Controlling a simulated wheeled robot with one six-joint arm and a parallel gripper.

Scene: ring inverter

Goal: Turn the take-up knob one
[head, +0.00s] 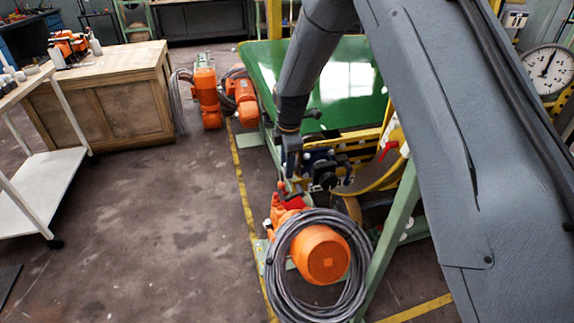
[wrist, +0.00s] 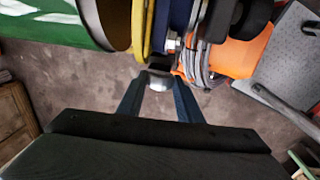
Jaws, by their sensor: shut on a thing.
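My gripper (head: 291,168) reaches down to the near end of the green machine, beside a cluster of dark knob-like parts (head: 325,172). In the wrist view its two blue-grey fingers (wrist: 159,90) stand on either side of a small rounded piece, grey and shiny with a dark top, which looks like the take-up knob (wrist: 159,82). The gripper is shut on it. In the head view the held knob is mostly hidden by the gripper, and its turn angle cannot be read.
An orange motor (head: 322,254) with a coiled grey cable (head: 284,285) stands just below the gripper. Yellow and green frame members (head: 392,225) stand close on the right. A green sheet (head: 345,82) lies behind. Open floor (head: 170,230) is to the left, beyond the yellow line.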

